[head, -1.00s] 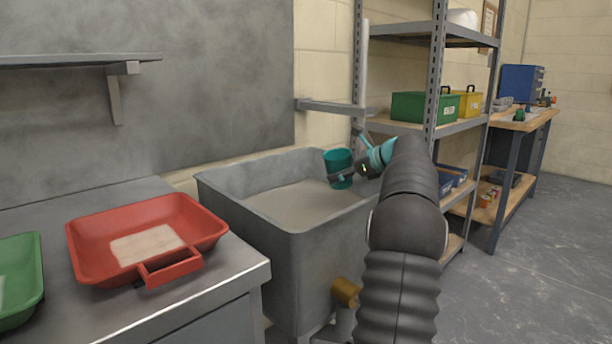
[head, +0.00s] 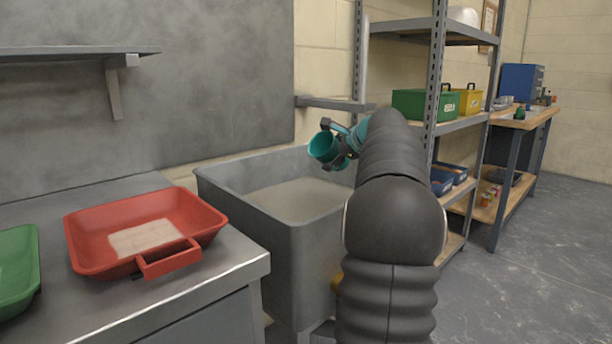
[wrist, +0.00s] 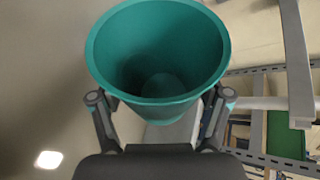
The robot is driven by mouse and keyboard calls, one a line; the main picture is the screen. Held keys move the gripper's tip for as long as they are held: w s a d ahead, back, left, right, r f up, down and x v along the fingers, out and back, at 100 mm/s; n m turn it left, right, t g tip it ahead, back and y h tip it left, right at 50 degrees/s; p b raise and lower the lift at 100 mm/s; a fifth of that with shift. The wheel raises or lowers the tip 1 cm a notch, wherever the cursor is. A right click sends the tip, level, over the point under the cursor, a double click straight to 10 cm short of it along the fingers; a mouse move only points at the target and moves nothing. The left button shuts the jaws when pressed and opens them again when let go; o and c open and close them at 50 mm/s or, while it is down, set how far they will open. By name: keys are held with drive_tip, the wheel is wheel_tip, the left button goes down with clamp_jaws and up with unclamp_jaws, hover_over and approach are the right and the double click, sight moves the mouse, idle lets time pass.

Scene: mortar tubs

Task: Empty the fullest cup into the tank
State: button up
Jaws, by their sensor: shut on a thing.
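A teal cup (head: 323,147) is held by my gripper (head: 342,146) above the grey tank (head: 246,205). The cup is tilted, with its mouth toward the left and the camera. In the wrist view the cup (wrist: 158,50) sits between both fingers of my gripper (wrist: 160,105), and its inside looks empty down to the bottom. The tank holds a grey-beige, level filling. No other cup is in view.
A red tray (head: 88,233) with a pale patch in it and a green tray (head: 20,262) stand on the metal counter (head: 235,262) left of the tank. A shelf rack (head: 437,75) with a green box (head: 410,104) stands close behind my arm. Floor at right is clear.

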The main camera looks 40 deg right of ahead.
sight(320, 139)
drive_tip(key=shift+r+n+h+b, duration=0.7)
drive_tip(key=shift+n+b, duration=0.1)
drive_tip(key=shift+b, duration=0.75)
drive_tip(key=shift+a+r, duration=0.1)
drive_tip(key=shift+r, duration=0.05)
drive_tip(key=shift+a+r+n+h+b, duration=0.15)
drive_tip(key=shift+r+n+h+b, duration=0.35)
drive_tip(key=shift+b, duration=1.05)
drive_tip(key=shift+a+r+n+h+b, duration=0.25)
drive_tip(key=shift+a+n+h+b, duration=0.25)
drive_tip(key=shift+b, duration=0.4)
drive_tip(key=shift+a+r+b, duration=0.15)
drive_tip(key=shift+a+b, duration=0.3)
drive_tip(key=shift+b, duration=0.15)
drive_tip(key=shift+a+r+n+t+h+b, duration=0.6)
drive_tip(key=shift+n+h+b, duration=0.2)
drive_tip(key=shift+n+b, duration=0.25)
